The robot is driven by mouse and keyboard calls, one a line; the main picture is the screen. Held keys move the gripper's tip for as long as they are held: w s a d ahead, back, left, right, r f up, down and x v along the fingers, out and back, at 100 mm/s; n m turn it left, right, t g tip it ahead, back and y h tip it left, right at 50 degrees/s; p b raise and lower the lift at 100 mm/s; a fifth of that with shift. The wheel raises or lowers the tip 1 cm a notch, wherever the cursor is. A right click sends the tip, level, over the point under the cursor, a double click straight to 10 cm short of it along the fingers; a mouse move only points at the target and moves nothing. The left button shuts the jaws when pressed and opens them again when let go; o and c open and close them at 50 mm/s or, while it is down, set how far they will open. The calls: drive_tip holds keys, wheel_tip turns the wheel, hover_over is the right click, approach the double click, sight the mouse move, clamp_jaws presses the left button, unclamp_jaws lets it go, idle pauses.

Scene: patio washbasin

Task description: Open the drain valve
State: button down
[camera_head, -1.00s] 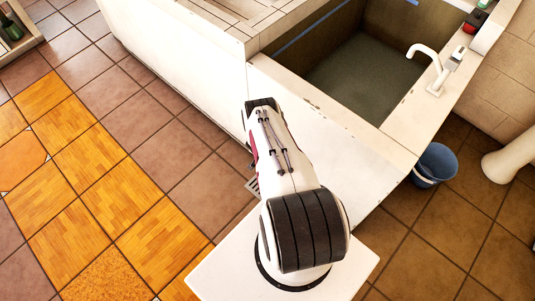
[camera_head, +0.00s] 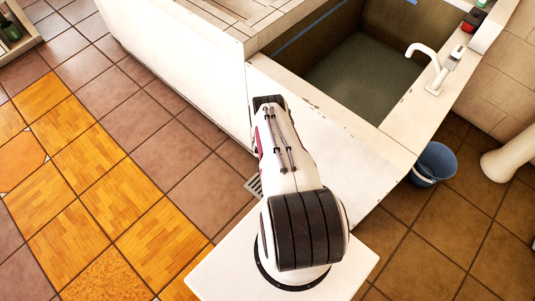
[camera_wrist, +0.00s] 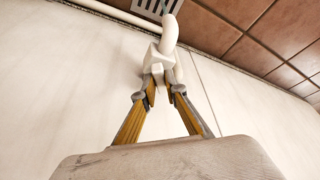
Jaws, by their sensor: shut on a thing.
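The white drain valve (camera_wrist: 155,60) shows in the wrist view, on the white side wall of the basin. A curved white pipe (camera_wrist: 170,32) rises from it in the picture. My gripper (camera_wrist: 161,88) has its two fingertips closed in on the near part of the valve, one on each side. The exact contact is partly hidden by the fingers. In the head view my arm hides the gripper and the valve.
The washbasin (camera_head: 400,120) holds murky water, with a white tap (camera_head: 432,68) on its rim. A blue bucket (camera_head: 434,163) stands on the floor at right. A floor grate (camera_wrist: 158,7) lies beyond the pipe. Tiled floor at left is clear.

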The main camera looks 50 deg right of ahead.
idle(0.5)
drive_tip(key=c, duration=2.1)
unclamp_jaws()
drive_tip(key=shift+w+a+m+g, duration=0.1)
drive_tip(key=shift+m+g, duration=0.35)
drive_tip(key=shift+m, duration=0.7)
drive_tip(key=shift+w+m+g, duration=0.1)
drive_tip(key=shift+m+g, duration=0.35)
drive_tip(key=shift+m, duration=0.7)
